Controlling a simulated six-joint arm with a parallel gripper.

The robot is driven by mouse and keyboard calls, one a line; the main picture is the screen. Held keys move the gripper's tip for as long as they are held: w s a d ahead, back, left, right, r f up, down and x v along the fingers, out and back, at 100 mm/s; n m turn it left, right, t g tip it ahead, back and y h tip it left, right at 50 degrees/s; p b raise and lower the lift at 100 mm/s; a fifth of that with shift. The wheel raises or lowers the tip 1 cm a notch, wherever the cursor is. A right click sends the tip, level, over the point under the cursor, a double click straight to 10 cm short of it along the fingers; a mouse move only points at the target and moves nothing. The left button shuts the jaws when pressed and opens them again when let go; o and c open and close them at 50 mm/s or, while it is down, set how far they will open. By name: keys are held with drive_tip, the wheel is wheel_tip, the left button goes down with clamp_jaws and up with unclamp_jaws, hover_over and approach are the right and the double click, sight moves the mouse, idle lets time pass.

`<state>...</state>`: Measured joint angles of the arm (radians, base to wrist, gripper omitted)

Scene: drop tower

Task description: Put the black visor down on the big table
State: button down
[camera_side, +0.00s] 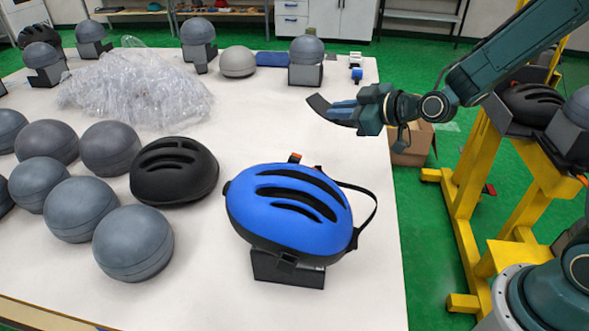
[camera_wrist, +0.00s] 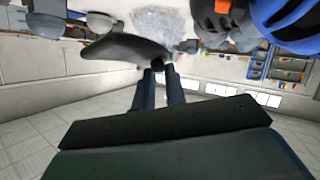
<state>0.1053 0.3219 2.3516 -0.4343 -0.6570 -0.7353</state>
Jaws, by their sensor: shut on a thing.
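The black visor (camera_side: 318,105) is a thin curved dark piece at the tip of my gripper (camera_side: 342,110). My gripper is shut on it and holds it above the right part of the big white table (camera_side: 370,225), near the right edge. In the wrist view the visor (camera_wrist: 122,48) spreads to the left of the fingertips (camera_wrist: 157,68), which pinch it near one end. The gap between visor and table top is hard to judge.
A blue helmet (camera_side: 285,210) on a dark stand and a black helmet (camera_side: 173,172) stand on the table. Several grey headforms (camera_side: 133,243) fill the left. Clear plastic wrap (camera_side: 135,88) lies behind. A yellow frame (camera_side: 465,200) stands right of the table. The table is bare behind the blue helmet.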

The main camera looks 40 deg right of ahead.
drive_tip(key=w+a+r, duration=0.2)
drive_tip(key=a+r, duration=0.2)
drive_tip(key=a, duration=0.6)
drive_tip(key=m+g, duration=0.2)
drive_tip(key=g, duration=0.1)
hover_over(212, 295)
wheel_tip(212, 295, down, 9)
drive_tip(key=shift+r+y, duration=0.2)
drive_tip(key=shift+y, duration=0.1)
wheel_tip(212, 295, down, 20)
drive_tip(key=shift+r, duration=0.1)
drive_tip(key=shift+f, duration=0.2)
drive_tip(key=c, duration=1.5)
unclamp_jaws()
drive_tip(key=shift+o, duration=0.2)
